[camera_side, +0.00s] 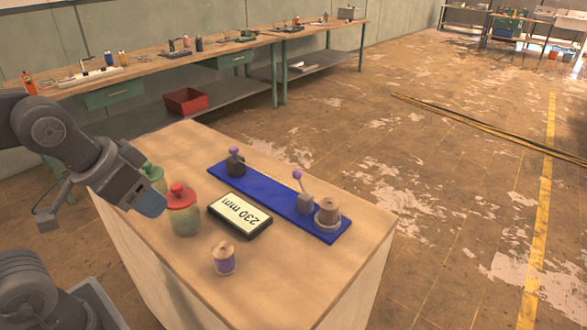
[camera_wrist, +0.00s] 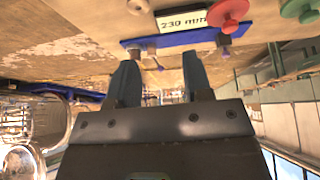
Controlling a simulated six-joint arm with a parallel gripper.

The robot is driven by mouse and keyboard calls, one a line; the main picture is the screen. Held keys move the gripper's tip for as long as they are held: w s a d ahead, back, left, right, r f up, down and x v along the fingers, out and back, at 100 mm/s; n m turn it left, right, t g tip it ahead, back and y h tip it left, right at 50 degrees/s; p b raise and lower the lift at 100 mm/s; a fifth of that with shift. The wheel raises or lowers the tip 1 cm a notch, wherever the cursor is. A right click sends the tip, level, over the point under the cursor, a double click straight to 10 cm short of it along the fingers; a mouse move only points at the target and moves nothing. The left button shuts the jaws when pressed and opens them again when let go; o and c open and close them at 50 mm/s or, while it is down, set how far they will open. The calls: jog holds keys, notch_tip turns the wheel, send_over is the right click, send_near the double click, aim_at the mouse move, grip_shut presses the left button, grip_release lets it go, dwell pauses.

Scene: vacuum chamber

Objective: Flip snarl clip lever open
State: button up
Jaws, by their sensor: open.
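A blue board (camera_side: 270,197) lies on the wooden box top and carries two small dark clips with purple knobs. The left clip (camera_side: 236,165) has a short, upright knob. The right clip (camera_side: 304,205) has a thin lever rising and leaning left to its knob (camera_side: 297,174). A spool (camera_side: 328,210) stands in a ring at the board's right end. I cannot tell which clip is the snarl clip. My gripper (camera_side: 150,203) is at the left, apart from the board. In the wrist view, my gripper (camera_wrist: 160,65) has its fingers apart and empty, with the board (camera_wrist: 195,37) beyond.
A red-lidded jar (camera_side: 184,215) and a green-lidded jar (camera_side: 153,174) stand beside my gripper. A black-framed "230 mm" sign (camera_side: 240,215) lies in front of the board. Box top beyond the board is clear.

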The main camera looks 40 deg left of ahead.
jog(key=shift+w+r, duration=0.2)
jog(key=shift+w, duration=0.15)
jog(key=shift+c, duration=0.7)
jog(key=w+r+n, duration=0.1)
jog(key=w, duration=0.3)
jog(key=w+a+r+g+h, duration=0.1)
jog(key=w, duration=0.3)
jog(key=w+r+n+g, duration=0.1)
jog(key=w, duration=0.3)
jog(key=shift+w+a+r+n+h, duration=0.15)
jog(key=shift+w+a+n+h, duration=0.05)
jog(key=shift+n+h, duration=0.1)
grip_shut()
jog(key=w+a+f+n+g+h, duration=0.1)
jog(key=w+a+f, duration=0.1)
jog(key=w, duration=0.5)
jog(key=w+a+f+n+h, duration=0.1)
jog(key=w+a+f, duration=0.1)
jog(key=w, duration=0.5)
jog(key=shift+w+a+g, duration=0.25)
jog(key=shift+a+g, duration=0.15)
jog(key=shift+f, duration=0.1)
